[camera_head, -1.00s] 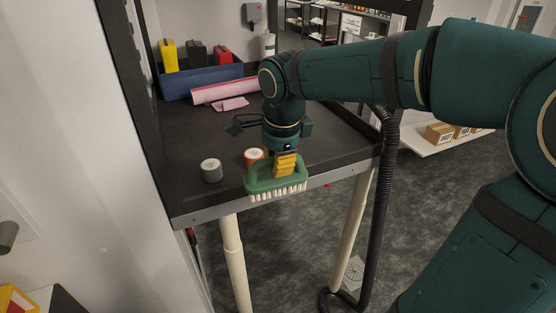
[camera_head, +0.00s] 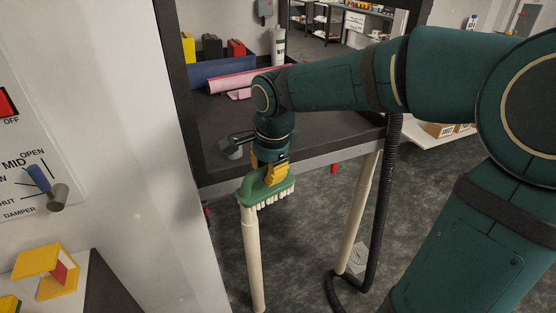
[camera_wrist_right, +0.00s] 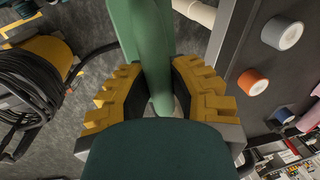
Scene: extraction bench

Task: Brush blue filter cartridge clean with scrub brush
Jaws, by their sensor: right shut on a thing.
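My right gripper (camera_head: 269,172) is shut on the green scrub brush (camera_head: 262,190), whose white bristles point down. The brush is in front of the bench's front edge, overlapping the top of the left front leg in the picture. In the right wrist view the yellow fingers (camera_wrist_right: 158,95) close on the green handle (camera_wrist_right: 146,40) from both sides. A grey cartridge (camera_wrist_right: 282,33) and an orange cartridge (camera_wrist_right: 253,82) show there on the bench. My left gripper is not in view.
The dark bench (camera_head: 222,115) carries a blue bin (camera_head: 215,74) and a pink roll (camera_head: 240,80) at the back. At left are a white wall panel with a blue damper lever (camera_head: 38,179) and a yellow block-like object (camera_head: 48,270). Open floor lies below the bench.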

